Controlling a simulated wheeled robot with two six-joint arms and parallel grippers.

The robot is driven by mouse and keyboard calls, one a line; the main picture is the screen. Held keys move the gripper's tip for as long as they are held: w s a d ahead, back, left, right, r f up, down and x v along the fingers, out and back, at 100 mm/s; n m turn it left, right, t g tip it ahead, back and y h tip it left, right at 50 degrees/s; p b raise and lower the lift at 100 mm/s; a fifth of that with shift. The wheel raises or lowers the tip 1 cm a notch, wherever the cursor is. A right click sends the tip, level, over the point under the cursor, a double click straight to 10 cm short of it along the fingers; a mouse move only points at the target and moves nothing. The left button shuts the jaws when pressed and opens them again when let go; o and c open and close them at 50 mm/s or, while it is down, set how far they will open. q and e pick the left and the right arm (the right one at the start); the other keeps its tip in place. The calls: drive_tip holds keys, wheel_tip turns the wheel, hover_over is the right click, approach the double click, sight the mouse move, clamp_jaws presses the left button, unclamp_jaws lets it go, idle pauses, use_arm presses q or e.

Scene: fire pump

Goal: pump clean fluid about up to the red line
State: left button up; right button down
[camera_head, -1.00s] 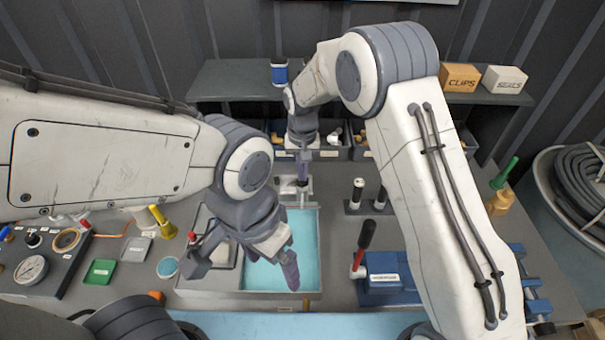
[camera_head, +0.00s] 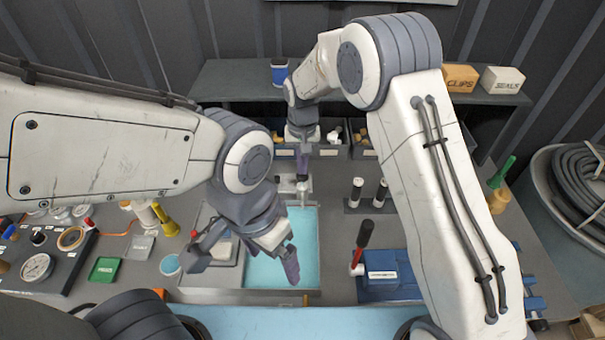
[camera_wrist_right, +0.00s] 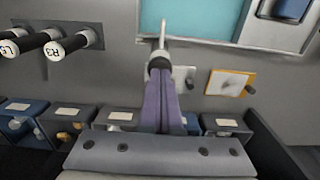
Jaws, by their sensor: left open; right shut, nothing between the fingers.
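My right gripper (camera_head: 303,170) is shut at the basin's back edge. In the right wrist view its closed purple fingers (camera_wrist_right: 160,72) are beside or over a pale metal fitting (camera_wrist_right: 163,38), with nothing seen between them. My left gripper (camera_head: 246,262) is open and empty above the basin's front left part. A red line cannot be made out, and the left hand covers part of the basin.
A gauge panel (camera_head: 60,262) is at the left. Black cylinders (camera_head: 356,190), parts bins (camera_head: 335,150) and a raised shelf (camera_head: 400,98) are behind.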

drive_tip(key=shift+f+b, duration=0.8)
drive_tip(key=shift+f, duration=0.7)
drive_tip(key=shift+r+p, duration=1.15)
drive_tip(key=shift+r, duration=0.45)
drive_tip(key=shift+f, duration=0.15)
